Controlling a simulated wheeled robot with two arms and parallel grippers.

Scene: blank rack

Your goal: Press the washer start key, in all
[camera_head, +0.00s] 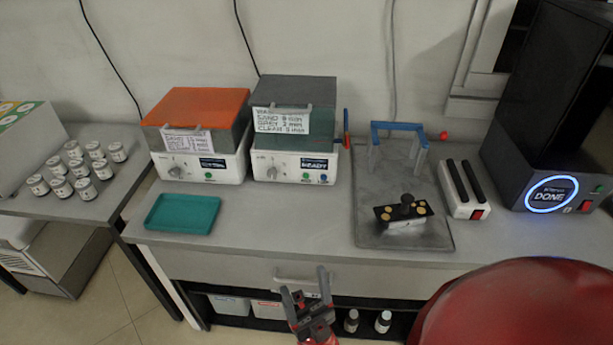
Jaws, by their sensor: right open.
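The washer appears to be the white box (290,166) with a grey lid (293,92) at the back of the bench, left of centre. Its paper label (281,121) lists times in minutes. Its lit display (315,163) seems to read READY. A knob sits at the left of its front, with a green key (306,176) and a blue key (323,178) low at the right. Which key is start is too small to read. My right gripper (305,285) is open and empty at the bottom centre, in front of the bench edge, apart from the washer. My left gripper is out of view.
A similar orange-lidded machine (197,107) stands left of the washer, behind a teal tray (183,229). A grey mat (380,236) with a blue-topped stand (398,127) lies right. A dark machine (541,170) reads DONE. Several jars stand far left. Bench before the washer is clear.

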